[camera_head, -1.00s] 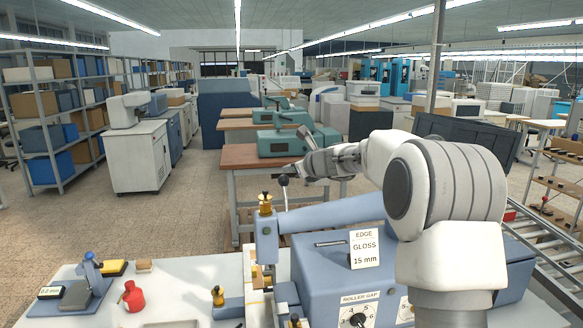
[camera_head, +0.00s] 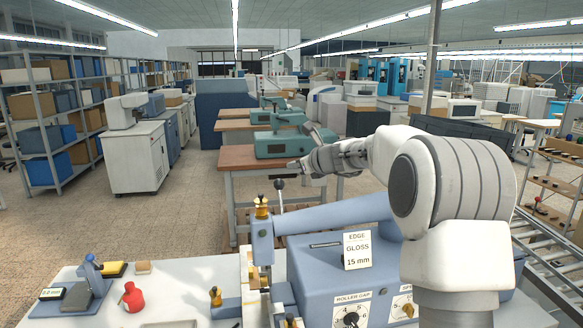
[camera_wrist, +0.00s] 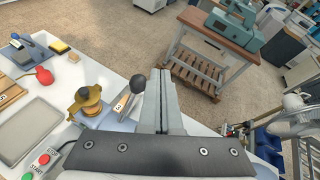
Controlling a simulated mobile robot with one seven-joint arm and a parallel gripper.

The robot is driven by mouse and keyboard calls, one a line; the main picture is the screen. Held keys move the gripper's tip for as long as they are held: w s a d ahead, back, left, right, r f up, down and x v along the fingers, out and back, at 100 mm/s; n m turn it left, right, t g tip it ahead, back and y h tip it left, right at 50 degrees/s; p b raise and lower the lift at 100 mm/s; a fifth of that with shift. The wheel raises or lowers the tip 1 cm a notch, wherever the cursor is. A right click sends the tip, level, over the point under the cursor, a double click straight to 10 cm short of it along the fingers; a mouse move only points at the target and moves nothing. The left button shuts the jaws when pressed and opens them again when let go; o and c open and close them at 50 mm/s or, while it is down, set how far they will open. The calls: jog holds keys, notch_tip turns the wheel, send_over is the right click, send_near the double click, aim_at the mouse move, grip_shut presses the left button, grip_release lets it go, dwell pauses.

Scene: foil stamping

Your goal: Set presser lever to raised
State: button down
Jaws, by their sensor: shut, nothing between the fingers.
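The presser lever (camera_head: 279,195) has a black ball knob on a thin pale stem. In the head view it stands nearly upright behind the brass-coloured knob on the blue machine. In the wrist view its black ball (camera_wrist: 138,83) is just left of my fingers. My gripper (camera_head: 296,164) is shut and empty, a little above and right of the ball in the head view. In the wrist view my gripper (camera_wrist: 160,72) shows two fingers side by side. I cannot tell whether it touches the lever. The lever's lower end is partly hidden.
The blue machine (camera_head: 320,268) bears an "EDGE GLOSS 15 mm" card (camera_head: 357,249) and a roller gap dial (camera_head: 351,318). A red bottle (camera_head: 133,297) and a small gauge (camera_head: 88,285) stand on the white table to the left. A wooden-topped bench (camera_head: 250,160) is behind.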

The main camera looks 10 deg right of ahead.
notch_tip(320, 180, up, 9)
jog(key=d+p, duration=0.1)
jog(key=d, duration=0.2)
jog(key=shift+w+p, duration=0.3)
jog(key=shift+w, duration=0.05)
jog(key=shift+a+f, duration=0.1)
jog(key=s+a+f+n+g+h+b, duration=0.1)
jog(key=s+a+f+n+g+b, duration=0.2)
jog(key=s+n, duration=0.65)
jog(key=s+a+f+n+g+b, duration=0.1)
jog(key=s+a+f+n, duration=0.3)
jog(key=s, duration=1)
jog(key=s+f+n+g+h+b, duration=0.1)
jog(key=s+f+n, duration=0.4)
jog(key=s, duration=0.3)
jog(key=s+d+f+n+g+h+b, duration=0.1)
jog(key=s+f+n, duration=0.4)
jog(key=s, duration=0.4)
jog(key=s+d+f+n+g+h+b, duration=0.1)
jog(key=s+f+n, duration=0.4)
jog(key=s, duration=0.4)
jog(key=shift+d+f+n+h, duration=0.25)
jog(key=shift+n+h, duration=0.15)
jog(key=shift+n, duration=0.15)
